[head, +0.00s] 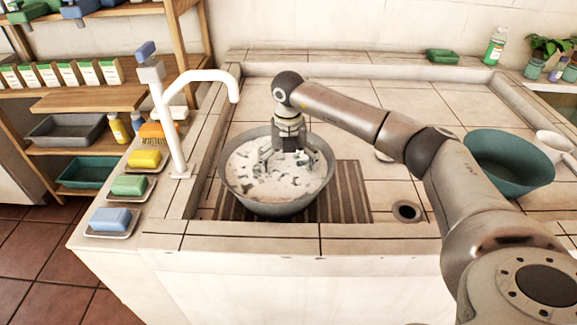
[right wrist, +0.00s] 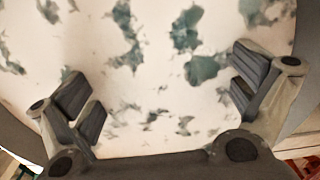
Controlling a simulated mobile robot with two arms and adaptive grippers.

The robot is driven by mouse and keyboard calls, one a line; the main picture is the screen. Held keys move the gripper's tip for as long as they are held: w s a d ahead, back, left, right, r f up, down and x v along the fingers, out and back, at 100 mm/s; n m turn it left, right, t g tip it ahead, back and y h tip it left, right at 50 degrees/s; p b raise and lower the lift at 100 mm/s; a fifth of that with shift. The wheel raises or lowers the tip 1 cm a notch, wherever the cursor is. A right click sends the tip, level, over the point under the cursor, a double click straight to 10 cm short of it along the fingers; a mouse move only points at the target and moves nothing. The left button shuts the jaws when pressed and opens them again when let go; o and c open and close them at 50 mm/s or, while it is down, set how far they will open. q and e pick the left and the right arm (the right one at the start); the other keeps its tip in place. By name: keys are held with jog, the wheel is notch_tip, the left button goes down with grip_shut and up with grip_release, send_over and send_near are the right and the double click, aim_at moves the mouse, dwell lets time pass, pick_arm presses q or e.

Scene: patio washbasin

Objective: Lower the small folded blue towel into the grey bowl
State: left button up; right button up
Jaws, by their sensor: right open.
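The grey bowl (head: 232,190) stands in the basin and is filled with a white, foam-like layer (head: 262,188) broken by grey-green patches. My right gripper (head: 289,160) points down inside the bowl's rim, over or touching the white layer; I cannot tell which. Its fingers are spread wide, and in the right wrist view (right wrist: 165,92) only the white layer with patches shows between them. I cannot make out a folded blue towel for sure in either view; anything under the white layer is hidden. My left gripper is not in view.
A dark slatted mat (head: 350,190) lies under the bowl. A white tap (head: 168,120) rises at the left rim. Blue (head: 110,218), green (head: 129,185) and yellow (head: 144,159) blocks sit on small trays on the left ledge. A teal bowl (head: 515,168) stands right.

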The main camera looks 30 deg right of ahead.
aim_at(288, 178)
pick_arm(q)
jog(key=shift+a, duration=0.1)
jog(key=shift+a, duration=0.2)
pick_arm(e)
notch_tip(288, 178, up, 8)
dwell(0.4)
